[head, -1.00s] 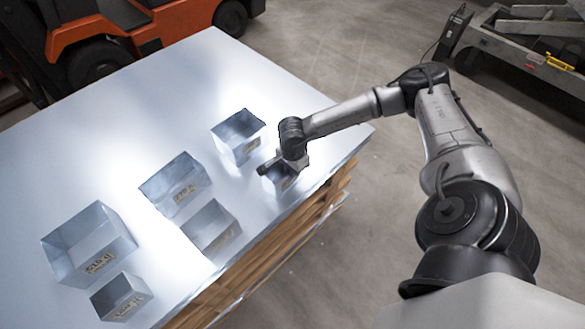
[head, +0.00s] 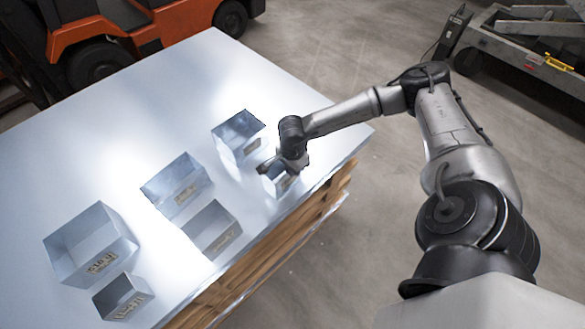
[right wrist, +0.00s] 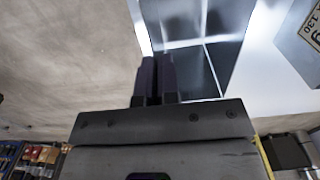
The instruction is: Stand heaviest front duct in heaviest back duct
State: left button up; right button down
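Three ducts stand in a front row on the sheet-covered table: a small left one (head: 122,297), a middle one (head: 212,230) and a right one (head: 279,180). Three larger ducts stand behind: left (head: 90,245), middle (head: 176,185) and right (head: 238,137). All are open, square, shiny metal with labels, mostly too small to read. My right gripper (head: 265,168) is at the front right duct, partly covering it. In the right wrist view its fingers (right wrist: 157,78) are close together at the wall of that duct (right wrist: 195,45). My left gripper is out of view.
The table (head: 130,110) is clear behind the ducts, and its front edge (head: 340,165) is close to the front row. A neighbouring duct (right wrist: 300,50) with a label partly reading 130 g is at the right wrist view's right edge. An orange forklift (head: 130,30) stands beyond.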

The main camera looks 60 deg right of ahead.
notch_tip(320, 180, up, 7)
jog(key=p, duration=0.4)
jog(key=shift+r, duration=0.1)
jog(key=shift+r+p, duration=0.4)
jog(key=shift+p, duration=0.1)
dwell(1.0)
